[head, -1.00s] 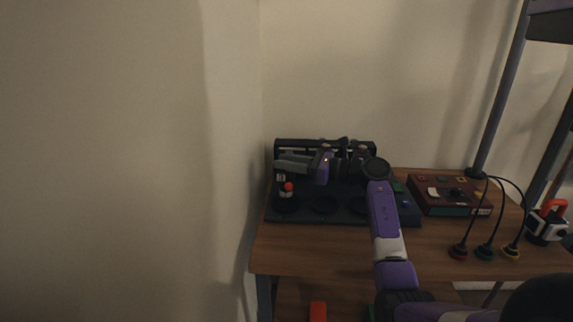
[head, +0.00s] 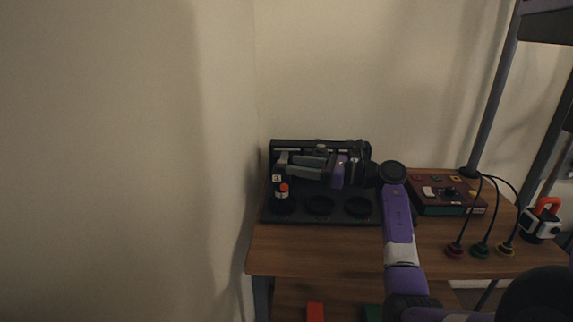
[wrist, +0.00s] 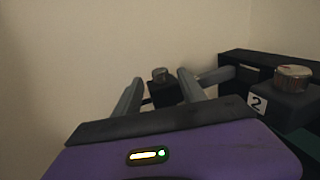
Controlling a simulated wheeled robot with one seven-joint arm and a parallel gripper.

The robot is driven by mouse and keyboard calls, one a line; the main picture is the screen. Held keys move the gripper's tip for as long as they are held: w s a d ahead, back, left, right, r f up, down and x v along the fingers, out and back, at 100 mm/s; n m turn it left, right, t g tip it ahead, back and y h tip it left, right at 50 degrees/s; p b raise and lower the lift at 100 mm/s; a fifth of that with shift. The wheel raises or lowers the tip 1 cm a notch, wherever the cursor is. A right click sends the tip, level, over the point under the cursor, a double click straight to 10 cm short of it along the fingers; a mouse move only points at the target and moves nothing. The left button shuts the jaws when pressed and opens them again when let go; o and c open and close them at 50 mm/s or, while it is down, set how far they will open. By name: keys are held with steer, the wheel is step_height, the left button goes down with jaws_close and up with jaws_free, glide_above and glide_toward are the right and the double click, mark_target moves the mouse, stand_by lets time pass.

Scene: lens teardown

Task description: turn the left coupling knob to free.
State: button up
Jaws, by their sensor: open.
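The silver knob (wrist: 160,74) on a black block stands left in the wrist view, in line with the gap between my fingers. I cannot tell whether the fingertips reach around it. Its pointer setting is too small to read. My gripper (head: 288,166) is open and points left over the black station (head: 270,217); its fingers also show in the wrist view (wrist: 157,90). A second silver knob (wrist: 292,75) sits to the right on a block labelled 2. In the head view a small numbered label (head: 277,178) shows just below my fingertips, above an orange-red cap (head: 283,188).
The station has round dark recesses (head: 320,206) at its front. A dark red control box (head: 447,210) stands to the right, with cabled plugs (head: 480,251) before it. A black, white and orange device (head: 540,221) is at far right. The wall is close on the left.

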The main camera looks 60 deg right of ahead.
steer(key=shift+s+d, duration=0.15)
steer(key=shift+s, duration=1.15)
